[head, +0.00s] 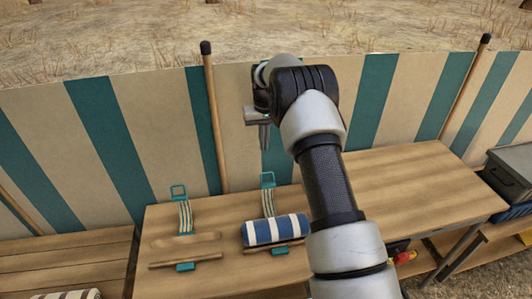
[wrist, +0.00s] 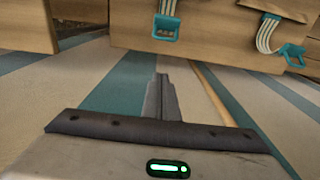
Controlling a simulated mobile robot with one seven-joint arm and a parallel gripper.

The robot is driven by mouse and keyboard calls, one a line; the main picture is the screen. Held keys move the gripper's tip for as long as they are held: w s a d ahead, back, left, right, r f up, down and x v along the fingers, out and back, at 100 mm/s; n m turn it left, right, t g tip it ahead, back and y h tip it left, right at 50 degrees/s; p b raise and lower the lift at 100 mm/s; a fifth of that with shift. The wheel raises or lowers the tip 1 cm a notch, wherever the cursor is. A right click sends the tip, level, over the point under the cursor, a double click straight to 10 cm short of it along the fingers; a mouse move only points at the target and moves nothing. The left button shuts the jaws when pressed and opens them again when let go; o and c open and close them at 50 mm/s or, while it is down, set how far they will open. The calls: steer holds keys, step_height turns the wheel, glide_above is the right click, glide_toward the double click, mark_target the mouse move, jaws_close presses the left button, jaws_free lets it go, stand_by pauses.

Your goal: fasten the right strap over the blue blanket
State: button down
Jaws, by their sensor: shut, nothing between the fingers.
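A blanket roll (head: 276,230), blue with white stripes, lies on the wooden table top. The right strap (head: 268,203) runs from behind the roll toward the far table edge, with its teal buckle loop (head: 267,178) at the far end, so it lies open, off the blanket. A teal catch (head: 281,250) shows at the roll's near side. In the wrist view, a pale striped strap with a teal loop (wrist: 165,27) hangs at the top, apparently this strap. My gripper (head: 264,137) is shut and empty above the far table edge, apart from the strap; its fingers show in the wrist view (wrist: 163,90).
The left strap (head: 185,216) also lies open, behind an empty wooden cradle (head: 186,248). A striped windbreak (head: 110,120) with a pole (head: 214,120) stands behind the table (head: 410,190). A grey box (head: 515,172) is at the right. The table's right half is clear.

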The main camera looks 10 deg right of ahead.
step_height(320, 180, down, 9)
steer(key=b, duration=0.2)
steer(key=shift+s+r, duration=0.4)
steer(key=shift+s, duration=0.45)
steer(key=shift+s+r, duration=0.35)
steer(key=shift+s, duration=0.45)
